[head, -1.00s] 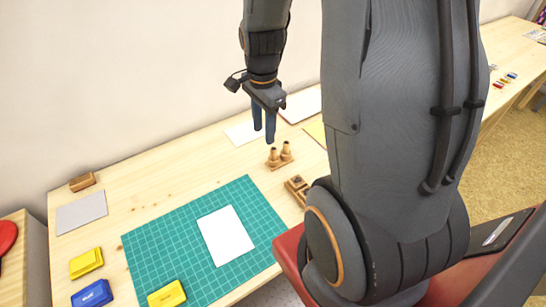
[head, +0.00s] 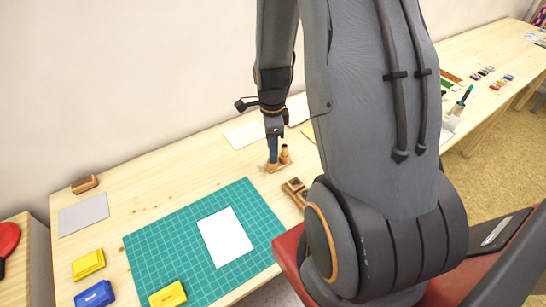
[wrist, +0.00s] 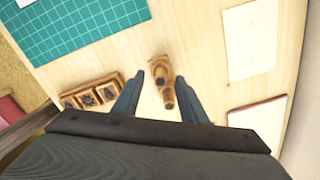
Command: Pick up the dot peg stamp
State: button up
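Two wooden peg stamps stand close together on the table beyond the green mat. In the head view one peg stamp (head: 284,153) shows just right of my gripper (head: 273,161), and the other is mostly hidden by the fingers. In the wrist view my gripper (wrist: 160,78) is open, with a finger on each side of the pair. The peg stamps (wrist: 158,68) lie between the fingers there, one nearer the tips and one (wrist: 167,95) further back. I see a gap at the left finger; contact at the right finger is unclear. I cannot tell which has the dot.
A wooden holder with compartments (wrist: 90,95) stands beside the pegs, near the green cutting mat (head: 160,245). White paper (head: 226,238) lies on the mat. Yellow (head: 88,264) and blue (head: 95,294) inkpads are at front left. Pale sheets (wrist: 250,40) lie on the pegs' other side.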

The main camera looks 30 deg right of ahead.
jog(key=shift+f, duration=0.9)
jog(key=shift+c, duration=0.5)
grip_shut()
jog(key=shift+r+b, duration=0.85)
jog(key=shift+r, duration=4.2)
